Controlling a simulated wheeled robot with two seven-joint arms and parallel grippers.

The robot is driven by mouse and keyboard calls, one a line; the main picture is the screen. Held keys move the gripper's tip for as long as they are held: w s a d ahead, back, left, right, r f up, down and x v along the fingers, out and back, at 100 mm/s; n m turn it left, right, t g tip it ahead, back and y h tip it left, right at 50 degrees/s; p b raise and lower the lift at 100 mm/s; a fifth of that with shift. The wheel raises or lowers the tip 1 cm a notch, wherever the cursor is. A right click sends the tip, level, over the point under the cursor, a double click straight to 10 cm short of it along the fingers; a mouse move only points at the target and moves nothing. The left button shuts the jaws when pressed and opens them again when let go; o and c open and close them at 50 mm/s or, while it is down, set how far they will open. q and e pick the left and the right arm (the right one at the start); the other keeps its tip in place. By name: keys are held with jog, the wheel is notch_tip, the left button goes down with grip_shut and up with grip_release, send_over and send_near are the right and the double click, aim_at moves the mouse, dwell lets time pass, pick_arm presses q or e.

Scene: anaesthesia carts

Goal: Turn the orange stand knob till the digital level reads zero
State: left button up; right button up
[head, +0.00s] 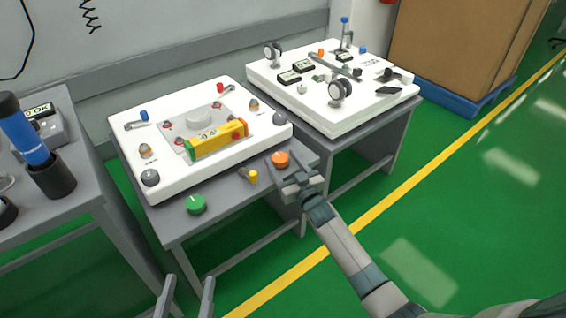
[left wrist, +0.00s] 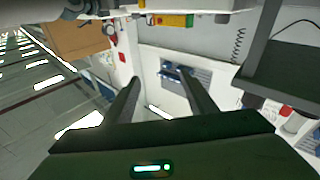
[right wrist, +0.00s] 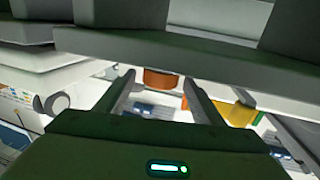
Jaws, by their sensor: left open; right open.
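The orange knob (head: 280,159) is on the front of the left table, right of the green knob (head: 196,204) and the yellow knob (head: 252,177). The yellow digital level (head: 217,139) lies on the white plate (head: 180,175); its small display seems to read about 4.4. My right gripper (head: 289,180) is open just in front of the orange knob. In the right wrist view the orange knob (right wrist: 160,79) shows beyond and between the open fingers (right wrist: 158,92). My left gripper (head: 187,282) is open and empty, low in front of the table. The level also shows in the left wrist view (left wrist: 172,20).
A second table with a white panel (head: 330,115) of gauges stands at the right. A dark side table (head: 85,225) with a blue torch-like tool (head: 24,135) is at the left. Cardboard boxes (head: 450,45) stand on a blue pallet behind. The green floor in front is clear.

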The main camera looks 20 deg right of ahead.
jog(key=c, duration=1.1)
jog(key=shift+o, duration=0.2)
jog(key=shift+d+y, duration=0.1)
jog(key=shift+y, duration=0.2)
